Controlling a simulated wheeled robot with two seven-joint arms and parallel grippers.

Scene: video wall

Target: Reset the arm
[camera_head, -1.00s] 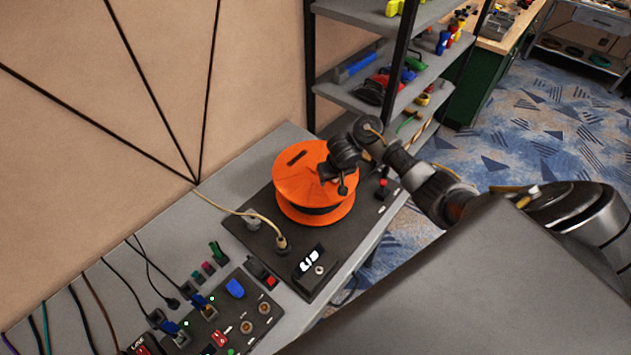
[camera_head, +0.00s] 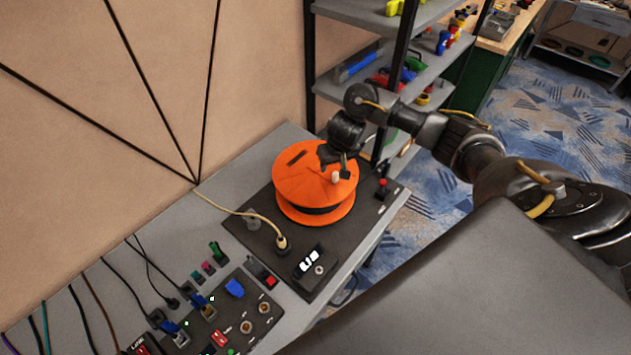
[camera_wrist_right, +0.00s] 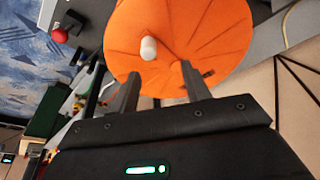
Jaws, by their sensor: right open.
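My right arm reaches in from the right in the head view. Its gripper (camera_head: 335,165) is over the orange cable reel (camera_head: 307,196), near the reel's far right side. In the right wrist view the two fingers of the gripper (camera_wrist_right: 163,85) are apart with nothing between them. The orange reel top (camera_wrist_right: 200,35) lies beyond the fingertips. A small white knob (camera_wrist_right: 148,48) stands on the reel just ahead of the fingers; it also shows below the gripper in the head view (camera_head: 336,177). My left gripper is not in view.
The reel stands on a dark panel (camera_head: 240,228) on a grey table (camera_head: 222,185). A beige cable (camera_head: 228,209) is plugged in beside it. A control panel (camera_head: 262,318) with plugs and switches is at the front. Shelves (camera_head: 425,75) stand behind my arm; blue carpet (camera_head: 530,130) lies right.

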